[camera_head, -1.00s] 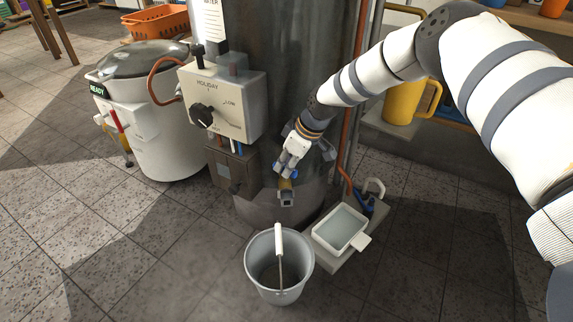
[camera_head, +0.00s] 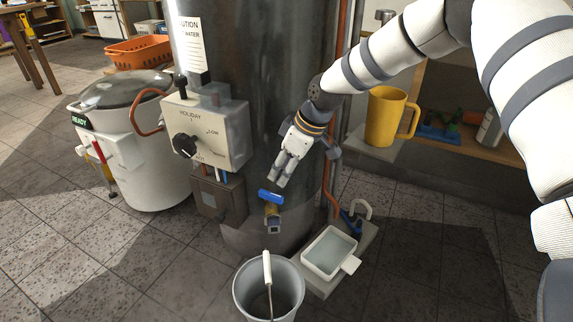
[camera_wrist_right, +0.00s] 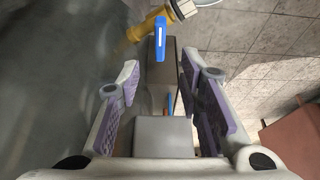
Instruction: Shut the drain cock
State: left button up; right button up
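The drain cock is a brass body (camera_head: 273,214) with a blue lever handle (camera_head: 270,196), low on the front of the dark metal tank (camera_head: 265,100). In the head view the handle lies roughly across the body. My right gripper (camera_head: 280,182) is just above the handle and appears apart from it. In the right wrist view the right gripper (camera_wrist_right: 158,70) has its fingers spread with nothing between them. The blue handle (camera_wrist_right: 160,38) is ahead of the fingertips, with the brass body (camera_wrist_right: 138,32) beside it. My left gripper is not in view.
A metal bucket (camera_head: 245,290) stands below the cock. A white tray (camera_head: 309,263) of liquid sits to its right. The control box (camera_head: 233,130) is left of my gripper. A copper pipe (camera_head: 328,190) and a yellow jug (camera_head: 383,115) are to the right.

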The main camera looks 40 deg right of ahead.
jog(key=v, duration=0.2)
jog(key=shift+s+r, duration=0.15)
jog(key=shift+r, duration=0.2)
